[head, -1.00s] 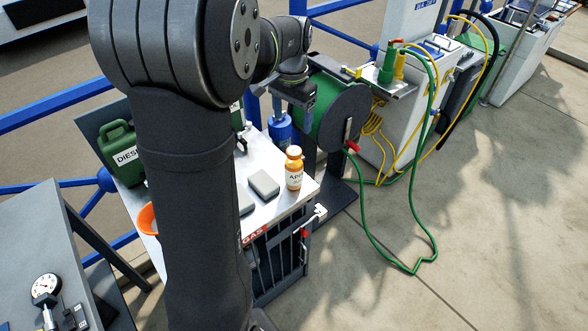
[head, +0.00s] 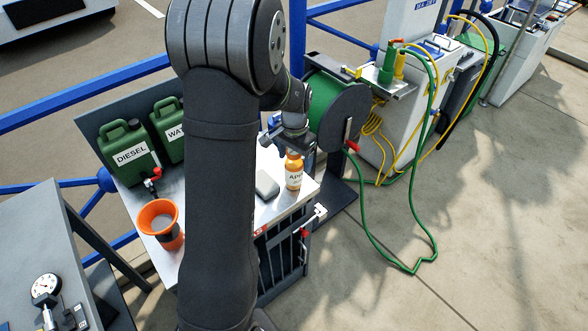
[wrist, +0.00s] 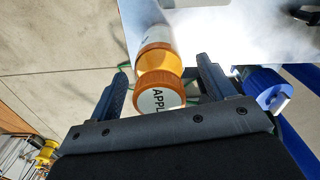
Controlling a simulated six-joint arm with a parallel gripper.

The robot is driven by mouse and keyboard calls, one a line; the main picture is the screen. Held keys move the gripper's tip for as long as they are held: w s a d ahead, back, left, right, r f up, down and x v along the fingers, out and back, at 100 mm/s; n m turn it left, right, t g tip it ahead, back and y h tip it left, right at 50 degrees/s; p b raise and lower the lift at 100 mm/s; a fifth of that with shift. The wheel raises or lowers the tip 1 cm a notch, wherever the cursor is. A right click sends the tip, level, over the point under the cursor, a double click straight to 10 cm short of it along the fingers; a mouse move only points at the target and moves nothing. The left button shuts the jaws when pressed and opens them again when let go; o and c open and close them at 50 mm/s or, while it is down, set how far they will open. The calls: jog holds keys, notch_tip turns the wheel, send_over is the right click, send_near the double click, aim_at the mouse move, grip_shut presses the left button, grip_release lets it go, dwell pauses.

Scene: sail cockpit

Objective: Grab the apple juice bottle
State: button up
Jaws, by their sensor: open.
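The apple juice bottle (head: 293,172) is small and orange with a white label and an orange cap. It stands upright near the right front corner of the metal table top (head: 268,210). In the wrist view the bottle (wrist: 159,60) shows its lettered cap close to the camera. My gripper (wrist: 162,75) is open, with one finger on each side of the bottle's cap and upper part. In the head view my gripper (head: 290,142) is just above and behind the bottle. Whether a finger touches it I cannot tell.
A grey block (head: 267,185) lies left of the bottle. An orange funnel (head: 158,216) and green cans labelled diesel (head: 130,152) and water (head: 170,130) stand farther left. A blue object (wrist: 265,82) is beside the right finger. A hose reel (head: 335,115) stands behind the table.

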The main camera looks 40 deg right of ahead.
notch_tip(320, 180, down, 2)
jog(key=shift+f, duration=0.15)
jog(key=c, duration=1.3)
jog(key=shift+o, duration=0.2)
